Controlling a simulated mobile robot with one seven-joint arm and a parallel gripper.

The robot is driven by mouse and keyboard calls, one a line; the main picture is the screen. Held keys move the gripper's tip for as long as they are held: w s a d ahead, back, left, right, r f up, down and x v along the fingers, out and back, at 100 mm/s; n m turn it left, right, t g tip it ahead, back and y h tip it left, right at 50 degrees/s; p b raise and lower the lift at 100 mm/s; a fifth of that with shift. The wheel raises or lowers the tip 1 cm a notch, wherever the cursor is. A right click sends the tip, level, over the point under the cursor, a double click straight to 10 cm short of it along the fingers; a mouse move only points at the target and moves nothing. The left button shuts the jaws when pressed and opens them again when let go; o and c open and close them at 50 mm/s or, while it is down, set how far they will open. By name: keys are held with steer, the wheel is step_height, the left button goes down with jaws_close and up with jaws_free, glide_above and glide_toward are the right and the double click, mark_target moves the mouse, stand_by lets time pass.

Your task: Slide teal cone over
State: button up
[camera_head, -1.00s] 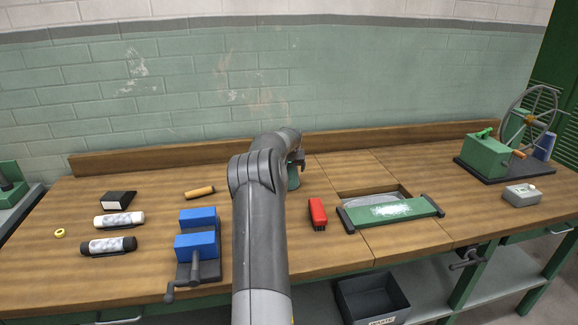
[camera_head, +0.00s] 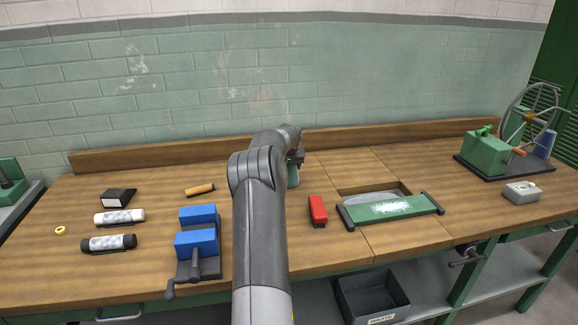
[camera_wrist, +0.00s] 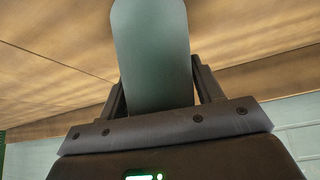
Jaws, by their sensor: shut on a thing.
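The teal cone (camera_head: 293,174) shows partly behind my arm at the back middle of the bench. It also fills the upper middle of the wrist view (camera_wrist: 152,55), between the two fingers. My gripper (camera_wrist: 158,85) is shut on it. In the head view my gripper (camera_head: 297,160) is mostly hidden by my own arm. I cannot tell whether the cone's lower end touches the bench. A green machine with a large spoked wheel (camera_head: 488,153) stands at the far right. A blue cone-like piece (camera_head: 545,143) stands beside its wheel.
Dark and white cylinders (camera_head: 108,243) and an orange roll (camera_head: 200,190) are at left. A grey box (camera_head: 522,192) is at right.

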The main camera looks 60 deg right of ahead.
steer(key=shift+w+a, duration=7.05)
steer(key=shift+w, duration=0.05)
steer(key=o, duration=1.2)
steer(key=v, duration=1)
steer(key=shift+s+a+r, duration=0.15)
steer(key=shift+a+r, duration=0.05)
steer(key=shift+r, duration=0.15)
